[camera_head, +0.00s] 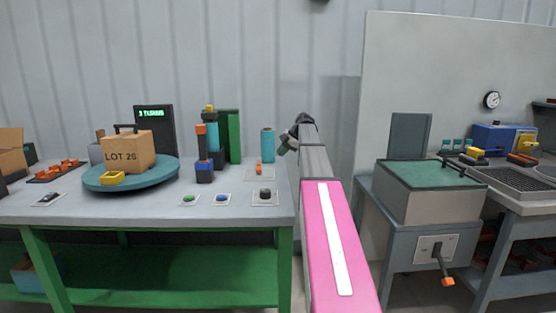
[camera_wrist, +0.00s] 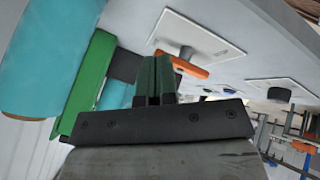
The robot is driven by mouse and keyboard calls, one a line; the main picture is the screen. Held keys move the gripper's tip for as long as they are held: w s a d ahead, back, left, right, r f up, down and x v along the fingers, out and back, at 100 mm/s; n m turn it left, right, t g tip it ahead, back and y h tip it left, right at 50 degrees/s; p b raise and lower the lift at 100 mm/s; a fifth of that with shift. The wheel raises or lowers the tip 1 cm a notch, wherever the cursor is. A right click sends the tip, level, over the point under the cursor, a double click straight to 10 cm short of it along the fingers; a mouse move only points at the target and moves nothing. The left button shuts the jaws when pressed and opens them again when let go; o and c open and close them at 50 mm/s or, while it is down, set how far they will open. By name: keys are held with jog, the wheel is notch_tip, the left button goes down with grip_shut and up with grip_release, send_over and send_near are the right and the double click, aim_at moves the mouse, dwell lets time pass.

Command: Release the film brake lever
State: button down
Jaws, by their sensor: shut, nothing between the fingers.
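A small orange lever (camera_head: 259,168) sits on a white plate at the back right of the grey table, in front of a teal roll (camera_head: 267,145). In the wrist view the orange lever (camera_wrist: 182,66) shows with a dark pivot on its white plate (camera_wrist: 205,37), just beyond my fingertips. My gripper (camera_head: 283,149) is at the table's right end, beside the teal roll. In the wrist view its green fingers (camera_wrist: 153,78) are together and empty. They appear apart from the lever, though overlap in the picture makes the gap hard to judge.
A blue turntable (camera_head: 130,175) bears a cardboard box (camera_head: 128,151). A stack of coloured blocks (camera_head: 205,150) and a green upright (camera_head: 234,136) stand left of the roll. Buttons and a black knob (camera_head: 265,194) line the front. Another orange-tipped lever (camera_head: 447,281) is on the right-hand cabinet.

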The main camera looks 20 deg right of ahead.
jog(key=shift+w+d+r, duration=0.25)
jog(key=shift+d+r, duration=0.4)
jog(key=shift+r, duration=0.2)
jog(key=shift+w+d+r, duration=0.25)
jog(key=shift+d+r, duration=0.35)
jog(key=shift+r, duration=0.25)
